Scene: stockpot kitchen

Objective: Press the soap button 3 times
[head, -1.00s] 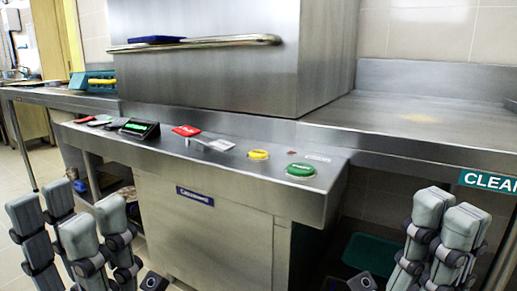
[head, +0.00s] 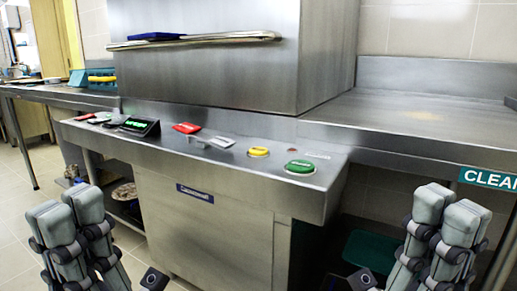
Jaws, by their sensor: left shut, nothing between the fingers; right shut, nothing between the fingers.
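A sloping steel control panel (head: 235,178) runs along the front of a large steel machine in the head view. Along it are a green button (head: 300,166) at the right, a yellow button (head: 258,152) left of it, and a red button or switch (head: 186,128) further left. Their labels are too small to read, so I cannot tell which is the soap button. My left gripper (head: 69,206) is shut and empty, low at the left, apart from the panel. My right gripper (head: 448,207) is shut and empty, low at the right, also apart from it.
A small display (head: 140,127) with green digits sits left on the panel. A grey lever or handle (head: 215,142) lies beside the red switch. A steel hood (head: 220,75) with a front bar stands behind. A steel counter (head: 400,120) extends right; a teal bin (head: 370,252) is below.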

